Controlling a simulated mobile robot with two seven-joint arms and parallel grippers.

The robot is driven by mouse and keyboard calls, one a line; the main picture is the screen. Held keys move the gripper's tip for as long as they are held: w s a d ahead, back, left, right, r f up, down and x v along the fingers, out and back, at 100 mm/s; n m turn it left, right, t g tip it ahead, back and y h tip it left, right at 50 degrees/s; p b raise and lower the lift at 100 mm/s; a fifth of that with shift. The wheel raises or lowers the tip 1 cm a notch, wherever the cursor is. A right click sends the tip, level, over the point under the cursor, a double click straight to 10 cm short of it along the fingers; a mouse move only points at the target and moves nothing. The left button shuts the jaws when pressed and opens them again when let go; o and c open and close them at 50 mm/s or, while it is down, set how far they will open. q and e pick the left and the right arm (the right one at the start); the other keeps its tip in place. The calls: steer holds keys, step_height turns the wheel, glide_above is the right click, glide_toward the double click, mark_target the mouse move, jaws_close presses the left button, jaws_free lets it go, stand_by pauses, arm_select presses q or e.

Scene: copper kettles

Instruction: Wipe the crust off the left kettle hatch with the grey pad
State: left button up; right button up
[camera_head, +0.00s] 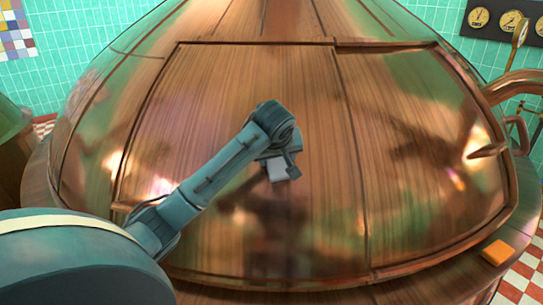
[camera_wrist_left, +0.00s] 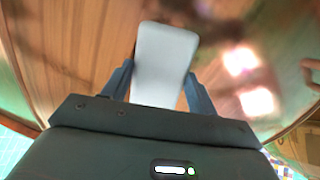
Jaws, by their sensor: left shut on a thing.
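The copper kettle's left hatch (camera_head: 220,100) is a large curved panel that fills the middle of the head view. My left gripper (camera_head: 279,165) is over the hatch and shut on a light grey pad (camera_head: 282,171). In the left wrist view the grey pad (camera_wrist_left: 165,62) sits between the two fingers of my left gripper (camera_wrist_left: 160,85) and sticks out ahead of them. I cannot tell whether the pad touches the copper. Streaks and blurred reflections cover the hatch, and I cannot make out crust for certain. My right gripper is not in view.
A second hatch panel (camera_head: 410,120) with a pointed handle (camera_head: 488,151) lies to the right. An orange block (camera_head: 497,252) rests on the kettle's rim at lower right. A copper pipe (camera_head: 515,85) curves at the right, below wall gauges (camera_head: 510,20).

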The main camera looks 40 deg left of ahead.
arm_select(q)
steer(key=shift+w+d+f, duration=0.15)
steer(key=shift+w+d, duration=1.05)
steer(key=shift+d, duration=0.2)
steer(key=shift+s+a, duration=0.75)
steer(key=shift+a, duration=0.25)
steer(key=shift+s+a, duration=0.8)
steer(key=shift+a, duration=0.2)
steer(key=shift+s+a, duration=0.75)
steer(key=shift+a, duration=0.25)
steer(key=shift+v, duration=3)
steer(key=shift+s+d+f, duration=0.1)
steer(key=shift+d+f, duration=0.1)
steer(key=shift+v, duration=1.5)
steer(key=shift+d+f, duration=0.15)
